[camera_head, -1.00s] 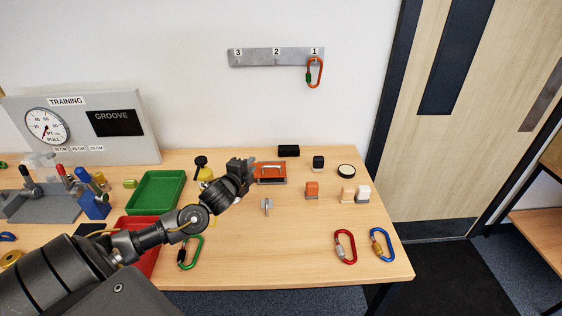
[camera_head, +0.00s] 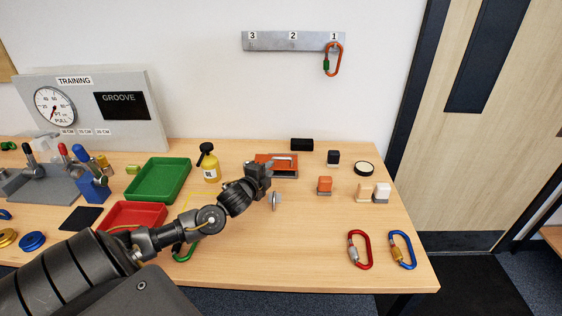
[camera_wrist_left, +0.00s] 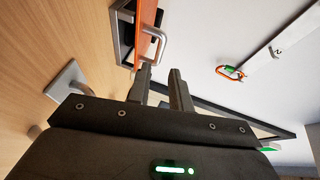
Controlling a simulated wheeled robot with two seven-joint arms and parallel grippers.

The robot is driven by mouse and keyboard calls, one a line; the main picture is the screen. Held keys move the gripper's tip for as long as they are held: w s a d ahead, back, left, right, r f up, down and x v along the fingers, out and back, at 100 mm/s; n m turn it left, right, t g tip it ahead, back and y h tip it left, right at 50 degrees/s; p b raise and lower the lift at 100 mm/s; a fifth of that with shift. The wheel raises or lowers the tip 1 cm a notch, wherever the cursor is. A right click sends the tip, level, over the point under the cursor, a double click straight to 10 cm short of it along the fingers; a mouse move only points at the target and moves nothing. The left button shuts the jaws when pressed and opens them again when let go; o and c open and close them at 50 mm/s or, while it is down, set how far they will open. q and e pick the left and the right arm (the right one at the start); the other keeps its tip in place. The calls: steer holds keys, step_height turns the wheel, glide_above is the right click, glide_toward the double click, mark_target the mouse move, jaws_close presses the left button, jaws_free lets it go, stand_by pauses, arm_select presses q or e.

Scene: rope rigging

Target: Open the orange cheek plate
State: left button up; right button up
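The orange cheek plate (camera_head: 263,158) lies at the back middle of the table in the head view, with a pale bar handle on it. My left gripper (camera_head: 270,166) is at its front left and hides part of it. In the left wrist view, the orange plate (camera_wrist_left: 147,20) shows at the top with its grey handle (camera_wrist_left: 161,41) standing out from it. My left gripper's two fingers (camera_wrist_left: 160,76) are apart, and the handle's near end is close to the left fingertip. I cannot tell whether they touch. My right gripper is not in view.
A grey metal piece (camera_head: 275,202) stands just in front of my left gripper. A yellow bottle (camera_head: 210,167) and a green tray (camera_head: 160,180) are to the left. An orange block (camera_head: 325,185) and a black block (camera_head: 302,144) are nearby.

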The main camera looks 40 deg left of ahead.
mark_target(280, 159)
arm_select(q)
steer(key=p+x, duration=0.1)
steer(key=x, duration=0.8)
steer(key=shift+w+p, duration=0.2)
steer(key=shift+p, duration=0.15)
steer(key=shift+w+a+f, duration=0.15)
steer(key=shift+w, duration=0.35)
steer(key=shift+c, duration=0.4)
jaws_close()
